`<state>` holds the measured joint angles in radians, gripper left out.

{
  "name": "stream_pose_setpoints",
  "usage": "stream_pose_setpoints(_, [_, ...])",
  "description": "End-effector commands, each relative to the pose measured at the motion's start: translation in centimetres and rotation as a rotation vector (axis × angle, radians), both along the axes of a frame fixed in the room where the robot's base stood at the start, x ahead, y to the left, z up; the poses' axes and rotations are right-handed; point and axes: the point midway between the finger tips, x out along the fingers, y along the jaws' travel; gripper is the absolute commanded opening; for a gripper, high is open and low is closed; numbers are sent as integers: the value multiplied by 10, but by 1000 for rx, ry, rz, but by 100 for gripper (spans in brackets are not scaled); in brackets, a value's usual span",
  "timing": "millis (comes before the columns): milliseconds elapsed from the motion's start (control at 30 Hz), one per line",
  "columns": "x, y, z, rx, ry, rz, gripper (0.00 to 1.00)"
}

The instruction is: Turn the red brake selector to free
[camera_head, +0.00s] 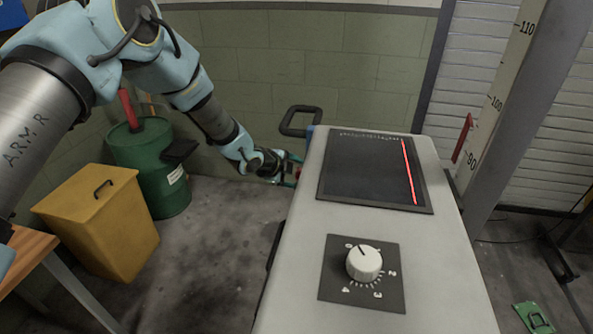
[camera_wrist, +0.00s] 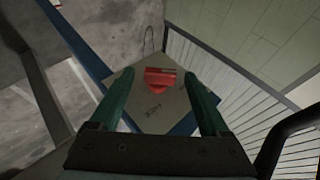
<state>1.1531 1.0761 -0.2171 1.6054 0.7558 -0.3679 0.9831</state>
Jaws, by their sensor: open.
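The red brake selector (camera_wrist: 160,78) shows in the wrist view on a tan plate (camera_wrist: 150,118). Its raised bar lies roughly crosswise in the picture. Dark lettering on the plate below it is too small to read surely. My gripper (camera_wrist: 159,75) is open, with one green finger on each side of the selector; contact cannot be told.
The console top carries a dark screen (camera_head: 365,170) with a red line and a white numbered knob (camera_head: 364,263). A black handle (camera_head: 300,121) stands behind my gripper. A green drum (camera_head: 150,165) and a yellow bin (camera_head: 98,222) stand at left, with bare floor between them and the console.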

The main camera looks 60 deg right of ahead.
Motion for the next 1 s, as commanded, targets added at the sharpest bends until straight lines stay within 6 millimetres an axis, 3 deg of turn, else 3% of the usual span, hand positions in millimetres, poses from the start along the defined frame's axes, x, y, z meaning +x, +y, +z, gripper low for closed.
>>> stream_pose_setpoints(333, [-1, -2, -2, 0, 0, 0, 80])
stream_pose_setpoints(1000, [-1, -2, -2, 0, 0, 0, 4])
